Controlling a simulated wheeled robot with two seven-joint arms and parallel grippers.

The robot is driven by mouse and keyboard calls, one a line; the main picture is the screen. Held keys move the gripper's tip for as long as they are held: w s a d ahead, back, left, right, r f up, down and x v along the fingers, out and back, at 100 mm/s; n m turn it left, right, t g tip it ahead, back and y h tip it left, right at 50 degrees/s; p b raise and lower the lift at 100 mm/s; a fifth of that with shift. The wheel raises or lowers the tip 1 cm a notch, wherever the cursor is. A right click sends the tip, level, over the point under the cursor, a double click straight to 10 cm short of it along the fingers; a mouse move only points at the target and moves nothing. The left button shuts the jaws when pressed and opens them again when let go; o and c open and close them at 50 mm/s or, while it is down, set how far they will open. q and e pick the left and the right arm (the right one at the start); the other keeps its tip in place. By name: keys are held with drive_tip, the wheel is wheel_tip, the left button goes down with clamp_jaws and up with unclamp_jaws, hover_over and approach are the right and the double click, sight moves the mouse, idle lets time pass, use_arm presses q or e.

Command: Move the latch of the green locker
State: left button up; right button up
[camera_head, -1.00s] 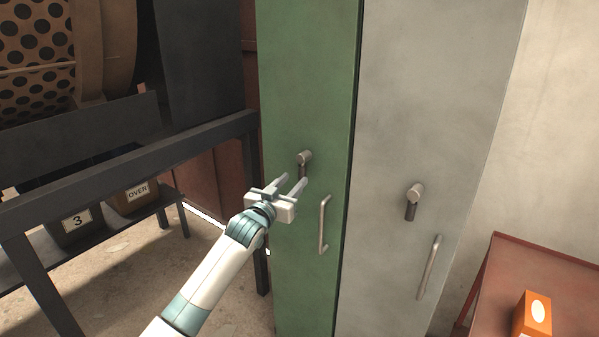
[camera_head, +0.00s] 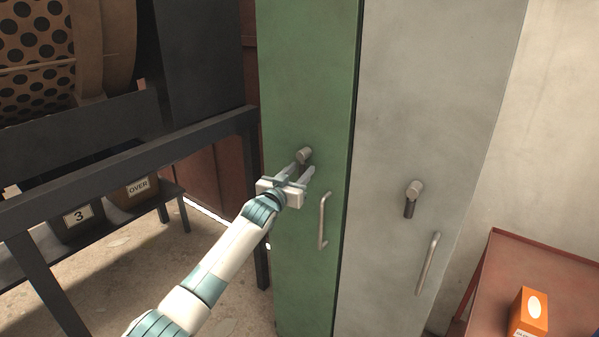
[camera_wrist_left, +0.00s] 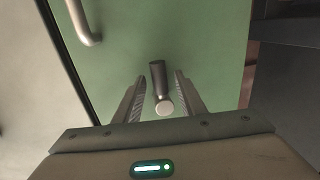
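The green locker (camera_head: 308,60) stands in the middle of the head view. Its latch (camera_head: 304,154) is a round metal knob with a short dark lever, the lever partly hidden behind my gripper. My left gripper (camera_head: 302,172) is open in front of the latch. In the left wrist view the latch (camera_wrist_left: 158,80) lies between the two spread fingers (camera_wrist_left: 158,100), with a gap visible on each side. The locker's bar handle (camera_head: 323,220) is just right of the gripper; it also shows at the upper left of the wrist view (camera_wrist_left: 84,24). My right gripper is not in view.
A grey locker (camera_head: 430,90) with its own latch (camera_head: 413,196) and handle (camera_head: 428,264) adjoins on the right. A dark metal frame (camera_head: 130,172) stands on the left, close to my arm. A red table (camera_head: 545,262) with an orange box (camera_head: 529,312) is at the lower right.

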use_arm(q)
clamp_jaws()
drive_tip(key=shift+f, duration=0.1)
